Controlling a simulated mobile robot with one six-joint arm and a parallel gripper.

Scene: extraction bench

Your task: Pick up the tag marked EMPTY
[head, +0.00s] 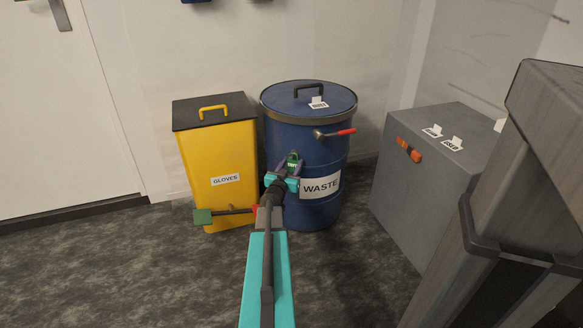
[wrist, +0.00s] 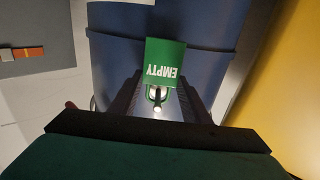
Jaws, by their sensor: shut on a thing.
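The green tag marked EMPTY (wrist: 163,62) is between my gripper's fingers in the wrist view, its lettering upside down there. In the head view the tag (head: 293,159) shows small and green at the end of my arm. My gripper (head: 288,178) is shut on the tag, in front of the blue WASTE drum; in the wrist view its fingertips (wrist: 160,95) flank the tag's lower end. I cannot tell whether the tag touches the drum.
The blue WASTE drum (head: 283,136) stands behind my gripper, with a red-handled lever (head: 335,133) on its side. A yellow GLOVES bin (head: 206,153) with a green-ended pedal bar (head: 203,217) is at left. A grey cabinet (head: 407,193) is at right. Dark floor in front is clear.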

